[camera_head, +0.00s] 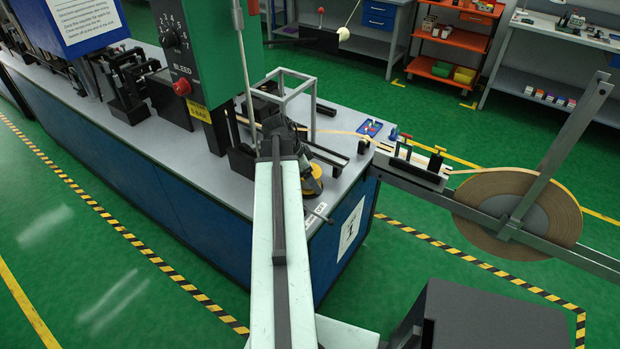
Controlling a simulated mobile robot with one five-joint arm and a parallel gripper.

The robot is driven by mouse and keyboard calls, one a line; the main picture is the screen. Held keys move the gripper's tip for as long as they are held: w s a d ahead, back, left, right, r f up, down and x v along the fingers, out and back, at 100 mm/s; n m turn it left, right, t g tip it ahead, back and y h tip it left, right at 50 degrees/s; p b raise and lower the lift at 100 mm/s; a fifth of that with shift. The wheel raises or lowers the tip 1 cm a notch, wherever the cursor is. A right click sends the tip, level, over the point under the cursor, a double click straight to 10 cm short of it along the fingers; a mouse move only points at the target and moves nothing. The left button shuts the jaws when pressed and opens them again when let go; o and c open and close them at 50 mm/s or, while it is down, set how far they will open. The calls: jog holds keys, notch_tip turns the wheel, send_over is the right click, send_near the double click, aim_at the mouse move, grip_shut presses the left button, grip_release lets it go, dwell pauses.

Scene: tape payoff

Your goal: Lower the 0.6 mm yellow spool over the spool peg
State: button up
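A yellow spool (318,195) shows partly at the right front corner of the grey machine bench. My arm reaches up the middle of the picture, and its dark end with my gripper (311,178) is just over the spool, overlapping it in this view. The fingertips are too small and too covered by the arm to tell whether they are open or shut on the spool. Whether the spool touches the bench is also unclear. I cannot make out the spool peg; it may be hidden behind my arm or the spool.
A large brown tape reel (485,205) hangs on a rail at the right, its tape running to a guide block (412,165). A green machine column (205,65) and a grey frame (283,92) stand close behind my arm's end. A blue tray (369,129) lies on the bench.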

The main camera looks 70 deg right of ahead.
jog(key=o, duration=1.8)
jog(key=shift+r, duration=0.1)
jog(key=p+v, duration=0.7)
jog(key=v, duration=0.1)
